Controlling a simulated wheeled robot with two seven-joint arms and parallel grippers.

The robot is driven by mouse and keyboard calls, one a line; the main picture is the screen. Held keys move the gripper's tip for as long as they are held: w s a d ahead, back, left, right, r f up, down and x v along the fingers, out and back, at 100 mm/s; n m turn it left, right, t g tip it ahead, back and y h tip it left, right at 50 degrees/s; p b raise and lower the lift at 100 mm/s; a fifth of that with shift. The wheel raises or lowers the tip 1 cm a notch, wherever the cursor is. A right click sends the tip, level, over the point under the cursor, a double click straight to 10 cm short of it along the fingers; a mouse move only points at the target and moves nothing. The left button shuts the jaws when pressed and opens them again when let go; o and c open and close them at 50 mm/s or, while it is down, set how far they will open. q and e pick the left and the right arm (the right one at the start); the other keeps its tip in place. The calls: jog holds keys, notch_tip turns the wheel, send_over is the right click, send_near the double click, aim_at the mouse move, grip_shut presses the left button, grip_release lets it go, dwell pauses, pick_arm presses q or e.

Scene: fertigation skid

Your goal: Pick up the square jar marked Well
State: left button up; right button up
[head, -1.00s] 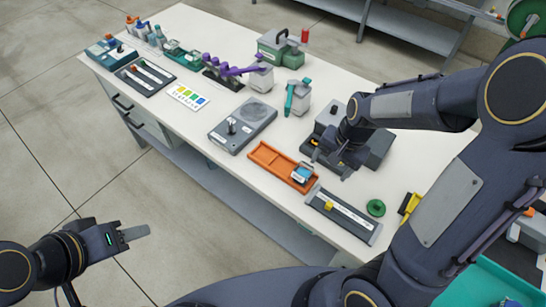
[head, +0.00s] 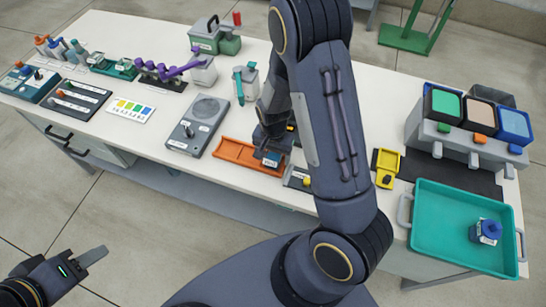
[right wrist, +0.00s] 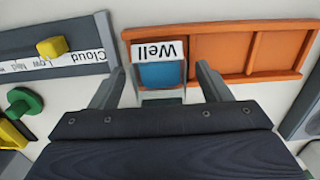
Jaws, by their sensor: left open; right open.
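The square jar marked Well has a blue top and a white label; in the right wrist view the jar (right wrist: 161,74) sits at one end of the orange tray (right wrist: 219,55). In the head view the jar (head: 271,158) is partly hidden by my right gripper (head: 272,143). The right gripper (right wrist: 157,88) is open, with one finger on each side of the jar. I cannot tell whether the fingers touch it. My left gripper (head: 92,257) is open and empty, off the table's front edge.
A grey strip with a yellow slider (right wrist: 52,47) lies beside the orange tray. A grey scale-like device (head: 197,125) stands left of it. A teal tray (head: 435,240) holds another blue-topped jar (head: 486,231). A yellow piece (head: 386,166) lies to the right.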

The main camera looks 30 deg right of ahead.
jog(key=shift+f, duration=0.1)
jog(key=c, duration=1.1)
